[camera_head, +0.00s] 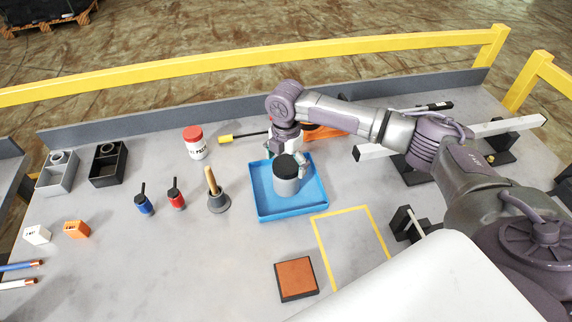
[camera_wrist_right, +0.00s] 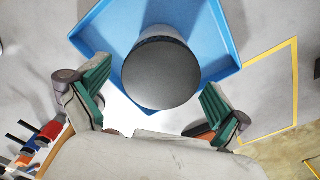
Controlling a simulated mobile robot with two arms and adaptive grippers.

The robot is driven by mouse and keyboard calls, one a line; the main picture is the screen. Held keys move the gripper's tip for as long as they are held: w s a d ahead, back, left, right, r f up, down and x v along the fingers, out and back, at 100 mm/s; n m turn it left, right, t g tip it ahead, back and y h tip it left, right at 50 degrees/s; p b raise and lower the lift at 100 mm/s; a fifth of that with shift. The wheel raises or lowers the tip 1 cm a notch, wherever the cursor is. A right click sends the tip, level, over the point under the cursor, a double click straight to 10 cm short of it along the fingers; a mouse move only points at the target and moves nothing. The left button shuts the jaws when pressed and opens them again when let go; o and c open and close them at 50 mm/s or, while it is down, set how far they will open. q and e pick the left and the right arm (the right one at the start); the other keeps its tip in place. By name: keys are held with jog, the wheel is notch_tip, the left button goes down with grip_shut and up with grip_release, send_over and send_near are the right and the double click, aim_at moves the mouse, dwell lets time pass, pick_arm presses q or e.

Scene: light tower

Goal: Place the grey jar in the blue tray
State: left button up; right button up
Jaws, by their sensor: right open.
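The grey jar (camera_head: 286,180) with a dark lid stands upright inside the blue tray (camera_head: 262,206) in the head view. In the right wrist view the jar's round dark lid (camera_wrist_right: 161,74) sits over the blue tray (camera_wrist_right: 222,48). My right gripper (camera_head: 287,152) is just behind the jar in the head view. In the right wrist view its two green-padded fingers (camera_wrist_right: 150,100) are spread apart on either side, with gaps between them and the jar. The gripper hides part of the tray's back. My left gripper is in neither view.
A white jar with a red lid (camera_head: 195,143), a yellow-handled screwdriver (camera_head: 240,136) and a wooden-handled tool (camera_head: 215,192) stand or lie left of the tray. A yellow taped square (camera_head: 350,240) and a brown block (camera_head: 296,279) are in front.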

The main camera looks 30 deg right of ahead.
notch_tip(320, 180, up, 12)
jog(key=b, duration=0.2)
jog(key=shift+f, duration=0.25)
